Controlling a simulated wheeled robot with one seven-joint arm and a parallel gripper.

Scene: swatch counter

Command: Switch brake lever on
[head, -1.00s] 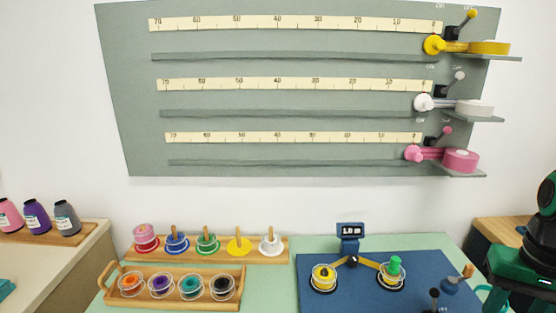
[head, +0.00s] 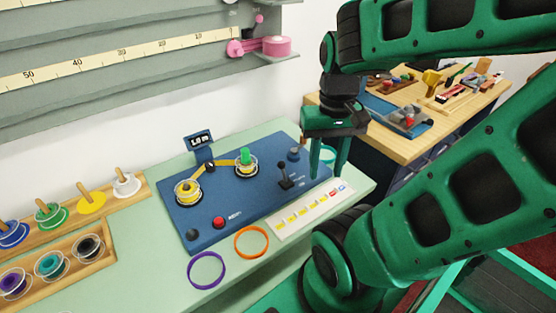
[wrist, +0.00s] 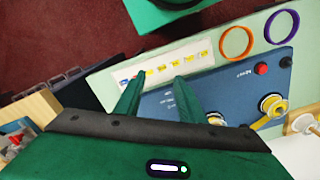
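A black lever with a round knob (head: 282,168) stands on the blue machine board (head: 250,196), leaning slightly left in the head view. It looks like the brake lever, but its lettering is too small to read. My gripper (head: 328,172) is to its right, fingers pointing down, open and empty, apart from the lever. In the wrist view the two fingers of my gripper (wrist: 159,78) are spread over the edge of the blue board (wrist: 225,88), near the white label strip (wrist: 175,66). I cannot make out the lever in the wrist view.
A blue post (head: 293,154) stands near my fingers. The board also carries a red button (head: 219,222), a yellow spool (head: 187,190), a green-topped spool (head: 246,165) and a display (head: 199,140). Orange (head: 251,241) and purple (head: 206,269) rings lie in front. A wooden workbench (head: 410,145) stands right.

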